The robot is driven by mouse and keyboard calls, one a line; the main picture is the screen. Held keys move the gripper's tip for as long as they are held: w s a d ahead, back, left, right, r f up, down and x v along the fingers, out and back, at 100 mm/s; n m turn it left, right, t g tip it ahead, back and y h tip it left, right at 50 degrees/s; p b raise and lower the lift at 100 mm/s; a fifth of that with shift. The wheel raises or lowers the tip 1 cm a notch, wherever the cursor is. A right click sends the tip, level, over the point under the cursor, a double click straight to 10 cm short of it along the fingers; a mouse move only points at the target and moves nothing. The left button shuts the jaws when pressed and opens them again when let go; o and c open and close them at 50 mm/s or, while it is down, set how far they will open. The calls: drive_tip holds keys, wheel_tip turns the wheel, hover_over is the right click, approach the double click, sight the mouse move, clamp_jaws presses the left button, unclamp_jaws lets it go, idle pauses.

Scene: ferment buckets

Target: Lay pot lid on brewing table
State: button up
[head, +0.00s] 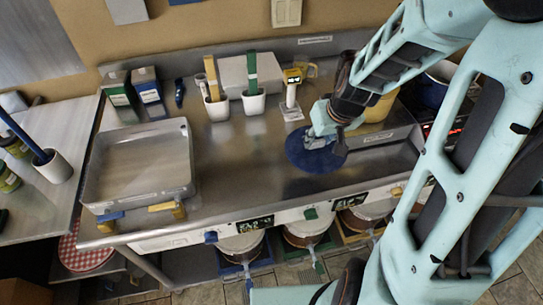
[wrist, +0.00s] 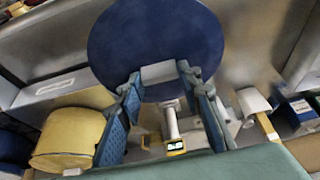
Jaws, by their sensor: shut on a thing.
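The pot lid (head: 303,160) is a dark blue disc with a pale grey block-like handle (wrist: 158,72). My gripper (head: 318,140) is over it at the right of the steel brewing table (head: 245,195). In the wrist view my gripper (wrist: 163,78) has its fingers on either side of the handle, and the lid (wrist: 150,30) spreads out beyond them. I cannot tell whether the lid touches the tabletop or hangs just above it. My gripper hides part of the lid in the head view.
A large steel tray (head: 140,170) fills the table's left. White cups with tools (head: 217,108), a yellow-headed meter (head: 292,85) and boxes (head: 148,95) stand along the back. A yellow pot (wrist: 68,140) is near my gripper. The table's middle front is clear.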

drive_tip(key=w+a+f+b, duration=0.2)
drive_tip(key=a+b, duration=0.1)
drive_tip(key=w+a+f+b, duration=0.1)
drive_tip(key=a+f+b, duration=0.2)
drive_tip(key=a+b, duration=0.1)
drive_tip(key=w+a+f+b, duration=0.2)
drive_tip(key=a+f+b, duration=0.1)
drive_tip(key=a, duration=0.1)
drive_tip(key=shift+w+f+b, duration=0.25)
drive_tip(key=shift+w+b, duration=0.1)
drive_tip(key=shift+b, duration=0.05)
drive_tip(key=shift+w+a+f, duration=0.15)
drive_tip(key=shift+a+f, duration=0.05)
drive_tip(key=shift+f, duration=0.05)
drive_tip(key=shift+w+a+f+b, duration=0.1)
drive_tip(key=shift+a+f+b, duration=0.3)
drive_tip(key=shift+b, duration=0.3)
drive_tip(key=shift+w+f+b, duration=0.1)
drive_tip(key=shift+f+b, duration=0.95)
drive_tip(key=shift+f, duration=0.5)
drive_tip(key=shift+f, duration=0.2)
drive_tip(key=o, duration=1.2)
